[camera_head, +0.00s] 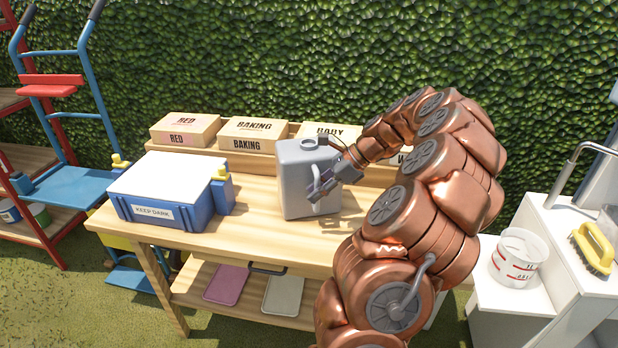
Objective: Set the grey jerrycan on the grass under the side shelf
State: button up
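The grey jerrycan (296,180) stands upright on the wooden table (270,232), right of its middle. My copper arm reaches in from the lower right, and my gripper (322,186) is at the handle side of the can. The fingers overlap the handle in this view; whether they are closed on it cannot be told. A red-framed shelf (38,232) with wooden boards stands on the grass (75,305) at the left edge, partly cut off.
A blue and white cooler (165,190) stands left of the jerrycan. Labelled boxes (247,134) line the table's back. A blue hand truck (75,185) stands between table and red shelf. A white unit at right holds a bucket (519,258) and a yellow brush (594,247).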

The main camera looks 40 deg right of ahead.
grip_shut()
jog(key=shift+r, duration=0.1)
dwell(0.7)
